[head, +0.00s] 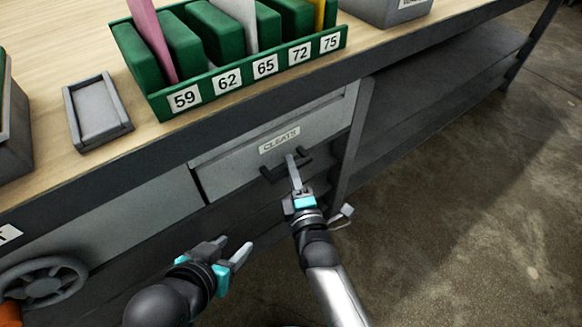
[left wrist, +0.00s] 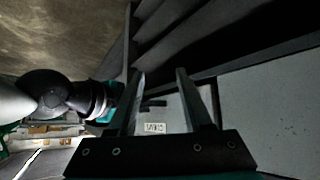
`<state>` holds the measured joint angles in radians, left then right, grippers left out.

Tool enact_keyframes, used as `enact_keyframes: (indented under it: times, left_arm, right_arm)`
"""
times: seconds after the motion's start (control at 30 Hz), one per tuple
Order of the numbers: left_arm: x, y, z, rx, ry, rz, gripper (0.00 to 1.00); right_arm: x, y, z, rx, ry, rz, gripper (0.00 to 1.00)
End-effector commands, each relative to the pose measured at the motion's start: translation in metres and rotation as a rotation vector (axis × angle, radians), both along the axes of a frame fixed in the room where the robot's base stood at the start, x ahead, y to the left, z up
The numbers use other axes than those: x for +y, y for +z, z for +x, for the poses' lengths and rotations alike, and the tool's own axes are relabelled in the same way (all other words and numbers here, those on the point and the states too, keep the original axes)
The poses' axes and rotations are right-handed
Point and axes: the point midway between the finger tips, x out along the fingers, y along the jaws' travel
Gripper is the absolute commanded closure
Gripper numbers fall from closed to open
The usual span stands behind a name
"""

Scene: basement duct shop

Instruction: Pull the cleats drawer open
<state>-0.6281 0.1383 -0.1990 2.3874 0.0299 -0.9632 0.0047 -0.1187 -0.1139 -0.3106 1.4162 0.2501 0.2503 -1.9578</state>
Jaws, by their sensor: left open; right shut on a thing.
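The cleats drawer (head: 235,165) is a grey front under the workbench with a white CLEATS label (head: 279,140) and a dark bar handle (head: 270,172). My right gripper (head: 295,172) is shut on the handle; its fingers partly hide the bar. My left gripper (head: 232,247) is open and empty, below and left of the handle, apart from the drawer. In the left wrist view the label (left wrist: 154,127) and handle (left wrist: 153,104) show between the left fingers.
On the bench top stand a green rack (head: 160,104) with numbered slots and a small grey tray (head: 97,112). A grey handwheel (head: 42,284) is at lower left. A bench leg (head: 352,140) stands right of the drawer. Open concrete floor (head: 470,220) lies to the right.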

Motion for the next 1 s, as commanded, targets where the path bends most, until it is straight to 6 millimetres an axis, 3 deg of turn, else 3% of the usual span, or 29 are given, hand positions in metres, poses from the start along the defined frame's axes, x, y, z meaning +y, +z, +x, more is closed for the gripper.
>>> enact_keyframes:
  times: [0.27,0.57,1.0]
  left_arm:
    - [0.012,0.003,-0.007,0.079,0.014,0.039,0.5]
    - [0.045,0.014,-0.04,0.317,0.068,0.137,0.5]
    - [0.046,-0.039,-0.041,0.411,0.065,0.155,0.5]
  right_arm:
    - [-0.006,0.001,-0.008,0.002,0.0,0.0,1.0]
    - [-0.021,0.002,-0.029,0.002,0.001,-0.003,1.0]
    - [-0.048,0.001,-0.067,0.003,0.001,-0.001,1.0]
